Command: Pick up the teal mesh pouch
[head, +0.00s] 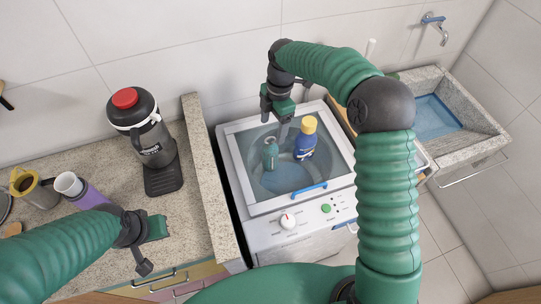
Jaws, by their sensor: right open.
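A small teal item (270,155), which I take for the teal mesh pouch, stands upright on the washing machine's window-like top. Its mesh is too small to make out. My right gripper (277,118) is open and empty, pointing down just above and behind the teal item, apart from it as far as I can tell. My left gripper (150,247) looks open and empty over the front of the stone counter, far from the teal item.
A blue bottle with a yellow cap (306,140) stands close right of the teal item. The washing machine (235,168) has raised controls in front. A red-lidded jug (142,128), a purple tumbler (85,194) and a mug (38,190) crowd the left counter (188,215). A stone sink (478,140) stands right.

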